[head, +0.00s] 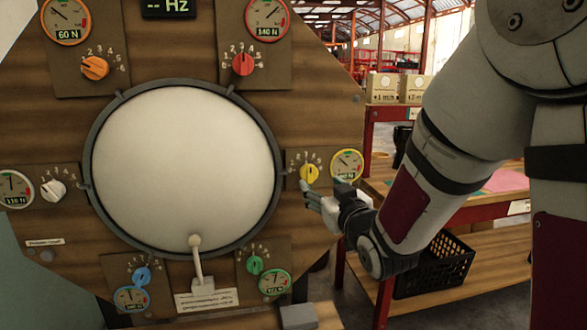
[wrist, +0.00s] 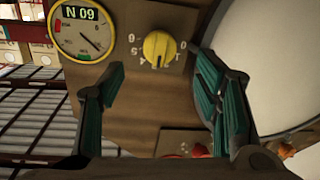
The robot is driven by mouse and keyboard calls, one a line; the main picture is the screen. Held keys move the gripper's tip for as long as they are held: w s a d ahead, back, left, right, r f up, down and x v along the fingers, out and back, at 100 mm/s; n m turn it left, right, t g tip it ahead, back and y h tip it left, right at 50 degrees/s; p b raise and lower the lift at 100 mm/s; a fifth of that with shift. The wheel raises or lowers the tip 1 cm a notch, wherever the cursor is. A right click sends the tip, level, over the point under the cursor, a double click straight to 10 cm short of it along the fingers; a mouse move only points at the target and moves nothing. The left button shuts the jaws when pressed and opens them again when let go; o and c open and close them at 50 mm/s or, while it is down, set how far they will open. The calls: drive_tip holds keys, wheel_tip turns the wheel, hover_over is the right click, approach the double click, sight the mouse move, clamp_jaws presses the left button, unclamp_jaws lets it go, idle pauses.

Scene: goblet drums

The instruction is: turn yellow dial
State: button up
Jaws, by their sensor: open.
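The yellow dial (head: 309,173) sits on a small plate at the right edge of the drum head, with printed numbers around it. In the wrist view the yellow dial (wrist: 159,49) is near the top centre, between and beyond the fingers. A round gauge (head: 346,164) is beside it; in the wrist view this gauge (wrist: 82,28) reads "N 09", seen rotated. My gripper (wrist: 160,100) is open and empty, its fingers apart and not touching the dial. In the head view my gripper (head: 318,195) is just below and right of the dial.
The white drum head (head: 180,165) fills the middle of the wooden panel. Orange (head: 95,68), red (head: 242,64), white (head: 53,190), blue (head: 141,276) and green (head: 255,264) dials surround it. A mallet (head: 197,262) stands in front. A workbench with a black crate (head: 435,265) is at right.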

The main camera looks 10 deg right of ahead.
sight(310, 175)
drive_tip(key=w, duration=0.2)
drive_tip(key=w+p, duration=0.1)
drive_tip(key=w, duration=0.5)
drive_tip(key=shift+w+a+p, duration=0.1)
drive_tip(key=shift+a+p, duration=0.25)
drive_tip(key=c, duration=1.2)
